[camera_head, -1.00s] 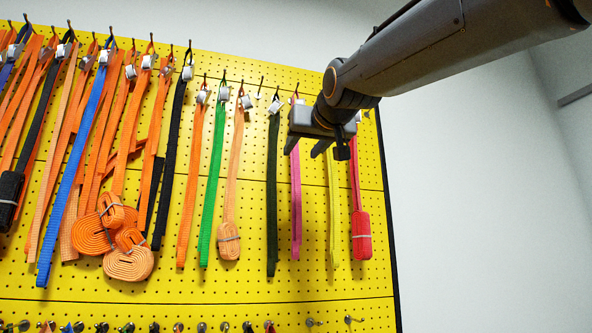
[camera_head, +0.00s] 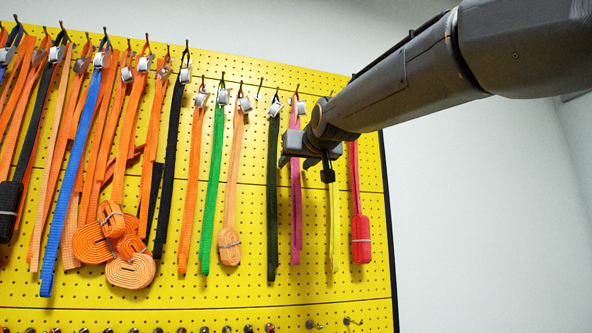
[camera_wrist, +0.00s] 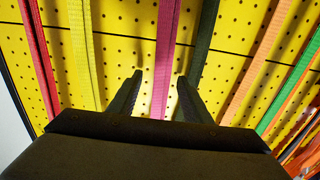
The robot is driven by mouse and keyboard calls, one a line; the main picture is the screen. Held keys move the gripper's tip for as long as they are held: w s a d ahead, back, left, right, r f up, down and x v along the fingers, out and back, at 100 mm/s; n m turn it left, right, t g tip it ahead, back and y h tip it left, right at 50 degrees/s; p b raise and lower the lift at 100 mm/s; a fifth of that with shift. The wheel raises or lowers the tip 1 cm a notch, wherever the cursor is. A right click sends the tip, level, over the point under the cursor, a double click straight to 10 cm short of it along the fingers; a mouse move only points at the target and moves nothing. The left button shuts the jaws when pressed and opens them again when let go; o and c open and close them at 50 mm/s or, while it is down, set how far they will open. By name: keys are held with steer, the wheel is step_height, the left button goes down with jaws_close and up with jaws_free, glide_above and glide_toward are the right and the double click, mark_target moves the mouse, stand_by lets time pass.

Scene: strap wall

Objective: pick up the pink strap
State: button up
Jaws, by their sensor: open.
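The pink strap (camera_head: 296,222) hangs from a hook on the yellow pegboard in the head view, between a dark green strap and a yellow strap. Its upper part passes behind or beside my gripper (camera_head: 306,170). In the wrist view the pink strap (camera_wrist: 163,65) runs down the middle, between the two fingers of my gripper (camera_wrist: 158,82). The fingers are apart, with gaps on both sides of the strap. Whether the strap lies fully within the depth of the fingers, I cannot tell.
The dark green strap (camera_wrist: 205,45) hangs close to the right finger in the wrist view. The yellow strap (camera_wrist: 84,60) and red strap (camera_wrist: 40,60) hang to the left. Orange and green (camera_head: 213,190) straps hang farther along the pegboard (camera_head: 150,308).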

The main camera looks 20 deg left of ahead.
jaws_close()
